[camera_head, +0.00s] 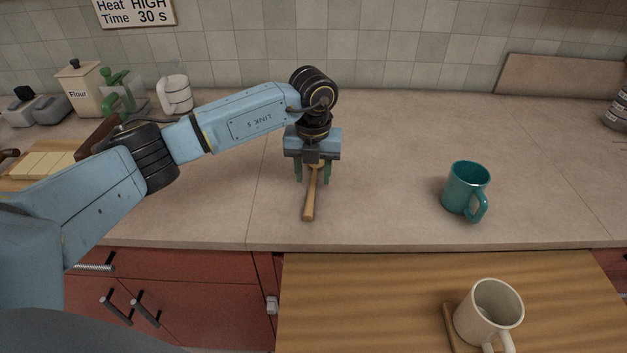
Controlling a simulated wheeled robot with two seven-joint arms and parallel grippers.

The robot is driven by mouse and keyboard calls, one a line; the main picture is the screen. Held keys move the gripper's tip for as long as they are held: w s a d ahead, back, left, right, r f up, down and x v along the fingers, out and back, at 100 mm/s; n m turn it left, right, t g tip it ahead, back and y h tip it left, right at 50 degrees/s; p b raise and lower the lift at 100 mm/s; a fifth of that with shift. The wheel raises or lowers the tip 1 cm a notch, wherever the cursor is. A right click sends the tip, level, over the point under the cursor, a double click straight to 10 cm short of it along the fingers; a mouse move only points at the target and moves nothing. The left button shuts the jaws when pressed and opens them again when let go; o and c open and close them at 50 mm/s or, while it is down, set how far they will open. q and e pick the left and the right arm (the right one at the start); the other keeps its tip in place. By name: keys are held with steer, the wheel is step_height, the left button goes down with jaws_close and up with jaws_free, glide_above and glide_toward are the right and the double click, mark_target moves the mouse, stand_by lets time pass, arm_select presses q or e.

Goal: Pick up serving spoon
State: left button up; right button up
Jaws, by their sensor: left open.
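The wooden serving spoon (309,200) lies on the counter (380,200) with its handle pointing towards the front edge. Its far end is partly hidden under my left gripper (313,178). My left gripper points down over the spoon, with one green finger on each side of it. The fingers are apart, and I cannot tell whether they touch the spoon. My right gripper is not in view.
A teal mug (464,188) stands on the counter to the right. A white mug (487,312) stands on the wooden surface (360,300) in front. A flour canister (82,88), a white cup (175,95) and a cutting board with pale slices (42,165) are at the left. The counter between spoon and teal mug is clear.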

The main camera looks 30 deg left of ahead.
mark_target(312, 186)
arm_select(q)
step_height(312, 186, down, 3)
steer(key=shift+w+a+r, duration=0.1)
steer(key=shift+a+r, duration=0.05)
steer(key=shift+r, duration=0.05)
steer(key=shift+f, duration=0.25)
steer(key=shift+c, duration=0.3)
steer(key=c, duration=0.7)
jaws_close()
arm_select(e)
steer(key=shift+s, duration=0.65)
